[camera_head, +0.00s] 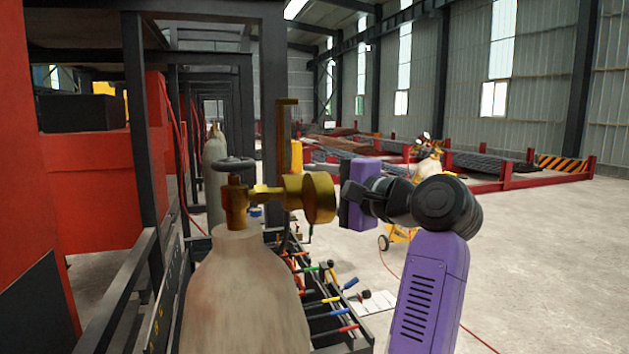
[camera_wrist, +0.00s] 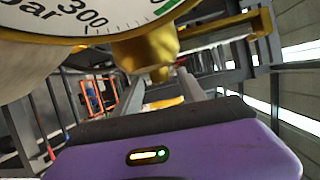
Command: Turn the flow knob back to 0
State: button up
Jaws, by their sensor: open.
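A brass regulator (camera_head: 290,190) sits on the valve of a tall, worn gas cylinder (camera_head: 245,290) in the head view. Its round gauge (camera_head: 320,198) faces right, towards my gripper. The wrist view shows part of a white gauge face (camera_wrist: 70,12) marked "300" and "bar" at the top left, with a brass part (camera_wrist: 148,50) beside it. My gripper (camera_wrist: 160,88) is open, its two grey fingers reaching forward under the brass part. Its purple housing shows right of the gauge in the head view. I cannot clearly make out the flow knob or its setting.
A rack of tools with coloured handles (camera_head: 325,305) lies beyond the near cylinder. A dark steel frame (camera_head: 275,90) and red machinery (camera_head: 90,190) fill the left. The concrete floor (camera_head: 550,260) at right is mostly clear.

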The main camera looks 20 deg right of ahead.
jog(key=shift+w+a, duration=0.2)
jog(key=shift+w, duration=0.15)
grip_shut()
jog(key=shift+f, duration=0.1)
jog(key=shift+f, duration=0.1)
